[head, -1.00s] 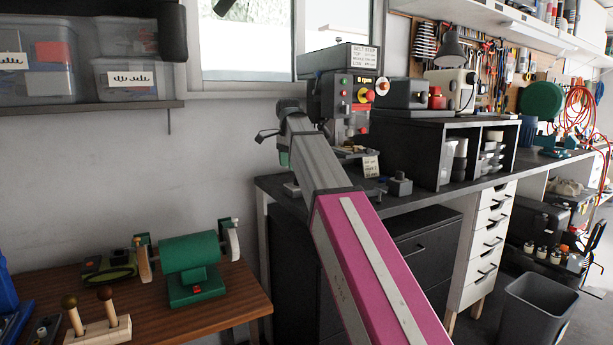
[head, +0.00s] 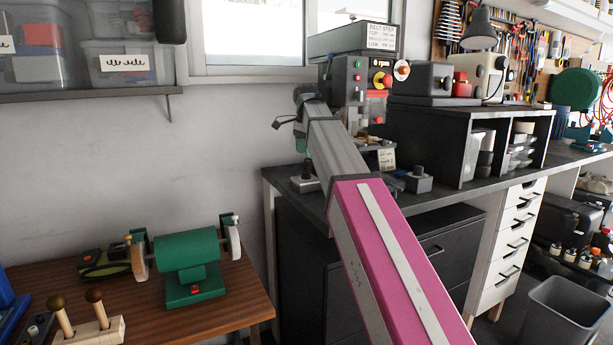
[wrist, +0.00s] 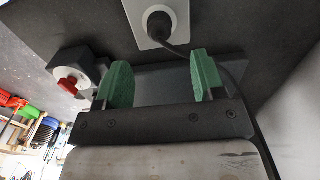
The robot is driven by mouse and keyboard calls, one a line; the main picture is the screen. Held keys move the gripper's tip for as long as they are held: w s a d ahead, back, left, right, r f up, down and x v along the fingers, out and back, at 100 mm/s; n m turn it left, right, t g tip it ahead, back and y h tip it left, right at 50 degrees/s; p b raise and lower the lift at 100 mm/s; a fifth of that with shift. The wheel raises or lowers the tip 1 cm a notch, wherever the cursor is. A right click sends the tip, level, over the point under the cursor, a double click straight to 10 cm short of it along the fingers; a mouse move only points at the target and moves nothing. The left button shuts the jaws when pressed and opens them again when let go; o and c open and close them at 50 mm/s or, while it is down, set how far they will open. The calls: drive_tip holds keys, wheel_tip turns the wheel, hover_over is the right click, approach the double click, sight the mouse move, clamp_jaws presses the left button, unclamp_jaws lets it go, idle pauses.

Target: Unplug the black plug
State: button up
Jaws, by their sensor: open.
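The black plug (wrist: 158,25) is at the top of the wrist view. It sits in a white socket plate (wrist: 182,18) on a dark grey surface. Its black cord (wrist: 225,66) curves right, passing behind the right finger and down the right side. My gripper (wrist: 163,78) is open, with its two green fingers apart and nothing between them. The plug appears above the gap between the fingertips, not touching them. In the head view my arm reaches to the bench by the grey machine; the plug and socket cannot be made out there.
A red knob (wrist: 69,86) on a white and dark fitting is left of the fingers in the wrist view. In the head view, a grey machine (head: 350,80) stands beside my arm's end. A green bench grinder (head: 188,262) stands on the wooden bench at left.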

sight(306, 170)
drive_tip(key=shift+f, duration=3.95)
drive_tip(key=shift+c, duration=0.3)
clamp_jaws()
drive_tip(key=shift+r, duration=0.2)
drive_tip(key=shift+r, duration=2.85)
